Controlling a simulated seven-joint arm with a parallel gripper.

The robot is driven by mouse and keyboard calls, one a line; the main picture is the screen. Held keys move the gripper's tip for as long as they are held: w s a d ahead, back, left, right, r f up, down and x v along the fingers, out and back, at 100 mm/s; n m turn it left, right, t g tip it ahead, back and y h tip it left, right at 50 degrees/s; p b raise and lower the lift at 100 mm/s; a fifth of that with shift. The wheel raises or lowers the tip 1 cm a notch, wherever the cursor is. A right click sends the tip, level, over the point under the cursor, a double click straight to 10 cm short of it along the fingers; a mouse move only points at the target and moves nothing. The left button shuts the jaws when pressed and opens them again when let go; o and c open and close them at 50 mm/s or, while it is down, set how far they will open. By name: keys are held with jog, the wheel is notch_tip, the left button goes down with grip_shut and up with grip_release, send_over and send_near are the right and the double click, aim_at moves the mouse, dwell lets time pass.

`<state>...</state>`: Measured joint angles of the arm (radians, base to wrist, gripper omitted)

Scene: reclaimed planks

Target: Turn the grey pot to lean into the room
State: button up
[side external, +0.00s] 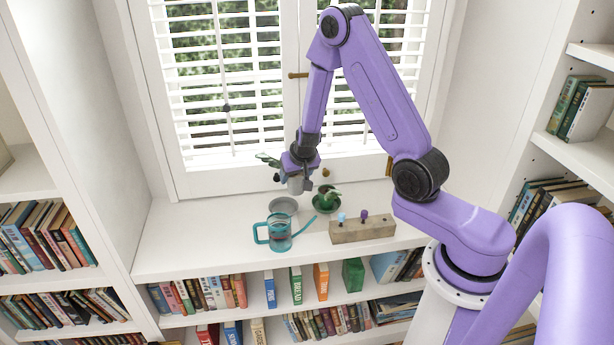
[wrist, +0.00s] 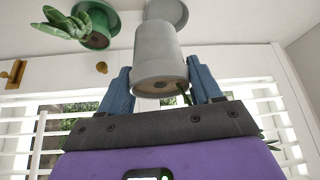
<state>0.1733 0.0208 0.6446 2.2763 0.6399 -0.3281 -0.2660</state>
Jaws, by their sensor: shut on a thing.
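The grey pot (side external: 295,185) is between the fingers of my gripper (side external: 299,175), which is shut on it. The pot is up in the air above the grey saucer (side external: 284,205) on the window sill. Its green leaves (side external: 267,159) stick out to the left, toward the window; my gripper hides part of the plant. The pot's exact tilt is hard to tell.
A green pot with a plant (side external: 326,204) stands close to the right of the saucer. A teal watering can (side external: 279,233) and a wooden block with pegs (side external: 362,231) stand nearer the sill's front edge. White shutters (side external: 225,85) are behind. The sill's left part is clear.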

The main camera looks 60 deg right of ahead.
jog(key=shift+w+d+f+n+t+y, duration=0.15)
jog(key=shift+w+d+f+n+y, duration=0.5)
jog(key=shift+w+f+n, duration=0.95)
jog(key=shift+w+d+f+n+t+y, duration=0.2)
jog(key=shift+w+d+f+n+y, duration=0.5)
jog(key=shift+w+f+n, duration=0.9)
jog(key=shift+w+d+f+n+t+y, duration=0.15)
jog(key=shift+w+d+f+n+y, duration=0.55)
jog(key=shift+f, duration=1.4)
jog(key=shift+w+a+f+n, duration=0.15)
jog(key=shift+w+n, duration=0.1)
jog(key=shift+n, duration=0.15)
jog(key=shift+f, duration=1.4)
jog(key=o, duration=1.5)
